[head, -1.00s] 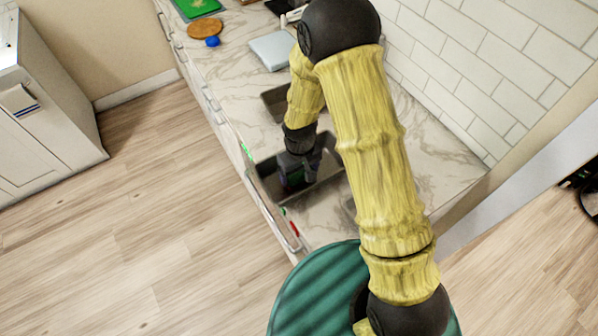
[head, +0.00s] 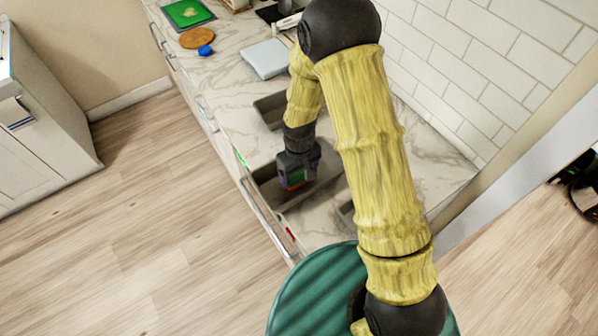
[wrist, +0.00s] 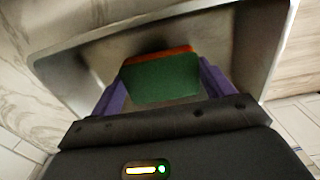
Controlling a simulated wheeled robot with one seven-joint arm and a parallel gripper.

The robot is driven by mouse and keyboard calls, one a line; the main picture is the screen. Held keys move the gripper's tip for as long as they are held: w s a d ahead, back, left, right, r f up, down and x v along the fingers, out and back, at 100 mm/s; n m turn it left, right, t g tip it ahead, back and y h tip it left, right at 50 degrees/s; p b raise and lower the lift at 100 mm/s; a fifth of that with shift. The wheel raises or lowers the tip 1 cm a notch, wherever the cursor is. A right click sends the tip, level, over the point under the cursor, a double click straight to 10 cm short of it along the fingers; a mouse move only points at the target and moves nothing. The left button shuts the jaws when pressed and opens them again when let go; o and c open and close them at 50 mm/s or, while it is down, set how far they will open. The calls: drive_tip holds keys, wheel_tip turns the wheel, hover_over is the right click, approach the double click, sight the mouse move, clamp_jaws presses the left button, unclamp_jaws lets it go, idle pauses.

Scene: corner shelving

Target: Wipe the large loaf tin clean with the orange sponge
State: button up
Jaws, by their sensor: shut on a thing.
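My gripper (head: 295,170) is shut on the orange sponge (head: 296,180), which also shows a green face. In the wrist view the sponge (wrist: 160,80) sits between the purple fingers, with an orange strip along its far edge. The large loaf tin (head: 330,164) is a grey-brown, open rectangular tin on the marble counter. The gripper and sponge are over its opening, and the tin's wall (wrist: 262,40) surrounds the sponge in the wrist view. Whether the sponge touches the tin's floor cannot be told. My arm hides part of the tin.
A smaller dark tin (head: 268,108) stands behind, partly hidden by my arm. Farther back are a pale flat box (head: 265,58), a blue object (head: 205,50), a brown round board (head: 198,38) and a green board (head: 188,12). A tiled wall (head: 480,70) bounds the right.

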drive_tip(key=shift+r+p, duration=2.85)
drive_tip(key=shift+r, duration=1.35)
